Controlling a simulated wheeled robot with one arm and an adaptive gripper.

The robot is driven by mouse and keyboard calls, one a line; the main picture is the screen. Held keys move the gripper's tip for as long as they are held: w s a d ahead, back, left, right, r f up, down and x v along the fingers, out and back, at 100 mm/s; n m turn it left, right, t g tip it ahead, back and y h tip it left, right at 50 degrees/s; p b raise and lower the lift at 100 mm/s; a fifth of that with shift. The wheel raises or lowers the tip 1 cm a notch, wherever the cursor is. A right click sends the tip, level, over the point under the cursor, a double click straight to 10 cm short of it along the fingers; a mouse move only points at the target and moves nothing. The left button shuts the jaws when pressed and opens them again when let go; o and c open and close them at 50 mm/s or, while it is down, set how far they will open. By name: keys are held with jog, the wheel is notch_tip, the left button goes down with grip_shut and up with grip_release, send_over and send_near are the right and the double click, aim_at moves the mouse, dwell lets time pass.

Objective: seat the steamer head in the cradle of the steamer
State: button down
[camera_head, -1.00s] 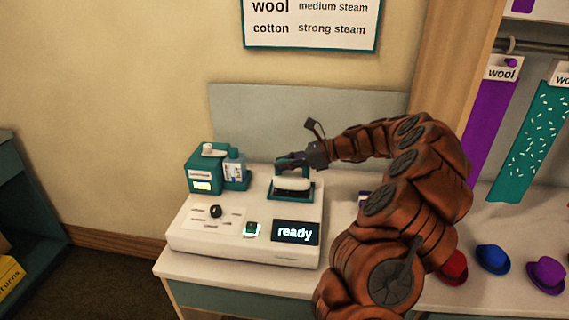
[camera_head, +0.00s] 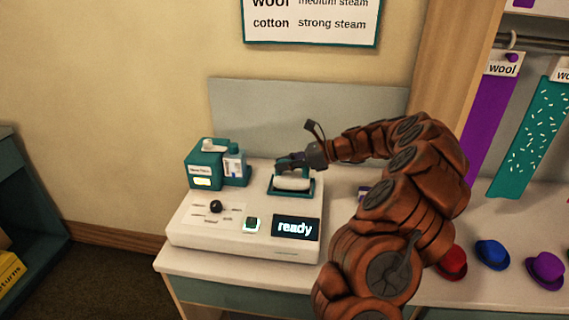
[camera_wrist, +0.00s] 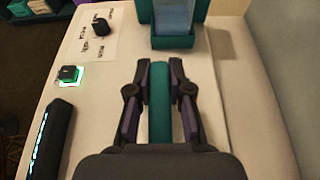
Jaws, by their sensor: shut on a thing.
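The steamer (camera_head: 190,235) is a white console on the counter, with a display reading "ready". The steamer head (camera_head: 293,183) is white below with a teal handle, and sits at the teal cradle (camera_head: 310,194) on the console's right side. From this angle I cannot tell whether it rests fully in the cradle or just above it. My gripper (camera_head: 292,163) is shut on the head's handle from above. In the wrist view the teal handle (camera_wrist: 161,105) lies between the two fingers (camera_wrist: 160,130); the head's white underside and the cradle are hidden there.
A teal water tank unit (camera_head: 205,170) stands at the console's back left. A dark knob (camera_head: 216,207) and a lit button (camera_head: 251,224) are on its top. Hats (camera_head: 492,254) lie on the counter at right, beyond my arm. A grey panel (camera_head: 300,120) rises behind.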

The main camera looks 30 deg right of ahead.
jog(key=shift+f, duration=0.55)
dwell(0.4)
jog(key=c, duration=1)
grip_release()
notch_tip(320, 180, up, 10)
jog(key=shift+f, duration=0.15)
